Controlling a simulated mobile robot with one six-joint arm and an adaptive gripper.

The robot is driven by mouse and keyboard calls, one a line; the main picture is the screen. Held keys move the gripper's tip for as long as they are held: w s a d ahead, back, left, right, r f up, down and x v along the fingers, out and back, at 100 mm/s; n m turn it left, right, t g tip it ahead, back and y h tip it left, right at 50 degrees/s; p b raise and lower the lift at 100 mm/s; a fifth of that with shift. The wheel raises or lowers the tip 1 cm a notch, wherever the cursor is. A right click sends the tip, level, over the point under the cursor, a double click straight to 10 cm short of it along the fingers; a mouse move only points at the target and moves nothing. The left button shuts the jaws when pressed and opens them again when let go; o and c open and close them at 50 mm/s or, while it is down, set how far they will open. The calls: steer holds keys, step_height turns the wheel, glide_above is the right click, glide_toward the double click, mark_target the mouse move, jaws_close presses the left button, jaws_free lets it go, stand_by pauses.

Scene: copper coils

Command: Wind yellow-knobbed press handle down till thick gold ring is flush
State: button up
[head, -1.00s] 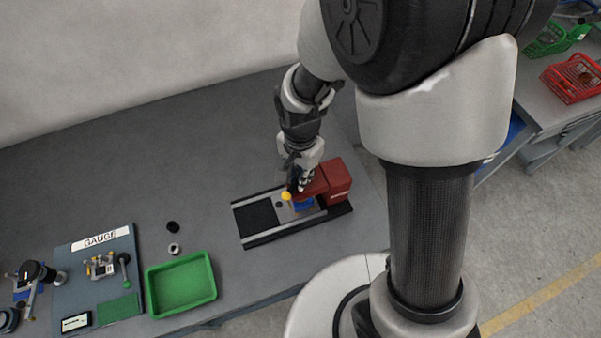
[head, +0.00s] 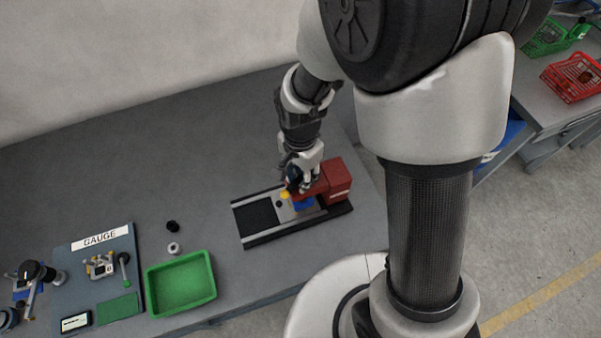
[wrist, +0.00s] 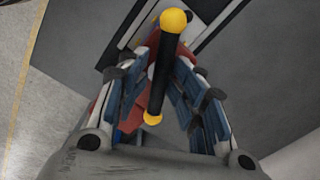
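The red press (head: 336,180) stands on a black base on the bench. Its black handle bar (wrist: 162,75) has a yellow knob (wrist: 174,21) at the top end in the wrist view and another yellow knob (wrist: 152,119) at the lower end. One knob also shows in the head view (head: 285,195). My gripper (wrist: 165,75) is over the press, with its blue-padded fingers on either side of the bar. Gaps show between the bar and the pads, so it looks open. I cannot make out the thick gold ring; the gripper and press cover that area.
A green tray (head: 180,284) and a board marked GAUGE (head: 95,262) lie on the bench (head: 90,185) to the left. A black ring (head: 172,227) and a pale ring (head: 173,248) lie behind the tray. Bench beyond the press is clear.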

steer(key=shift+w+r+p, duration=0.1)
steer(key=shift+r+p, duration=2.75)
steer(key=shift+r, duration=0.75)
steer(key=shift+f, duration=0.1)
